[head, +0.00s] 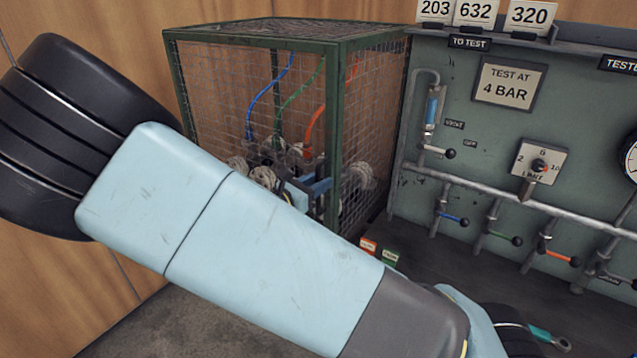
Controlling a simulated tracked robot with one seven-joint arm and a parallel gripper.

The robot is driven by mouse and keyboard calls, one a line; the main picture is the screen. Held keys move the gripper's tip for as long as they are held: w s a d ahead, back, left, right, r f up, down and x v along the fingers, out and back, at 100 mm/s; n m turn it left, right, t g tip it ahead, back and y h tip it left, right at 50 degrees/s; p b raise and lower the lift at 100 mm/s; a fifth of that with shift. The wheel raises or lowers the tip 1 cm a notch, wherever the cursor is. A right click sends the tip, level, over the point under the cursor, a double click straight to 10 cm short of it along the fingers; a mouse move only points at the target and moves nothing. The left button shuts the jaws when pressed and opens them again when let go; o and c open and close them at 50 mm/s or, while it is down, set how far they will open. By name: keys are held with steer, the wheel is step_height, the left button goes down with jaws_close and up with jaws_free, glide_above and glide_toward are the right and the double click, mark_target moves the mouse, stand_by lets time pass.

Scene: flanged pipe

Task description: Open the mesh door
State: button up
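A green-framed wire mesh cage (334,120) stands at the back, left of centre. Mesh covers its top, its wide front face (215,100) and its narrower right side (375,110). I cannot make out which panel is the door; no panel stands visibly swung out, and no handle or latch can be made out. Inside are blue, green and orange hoses and pale round flanged fittings (265,177). My arm crosses the foreground from upper left to lower right and hides the cage's lower front. My gripper is not in view.
Right of the cage is a grey-green test panel (590,130) with pipes, several coloured valve levers, a limit dial (540,165) and a gauge (631,157). Small red and green blocks (368,246) lie at the cage's foot.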

steer(key=shift+c, duration=0.4)
jaws_close()
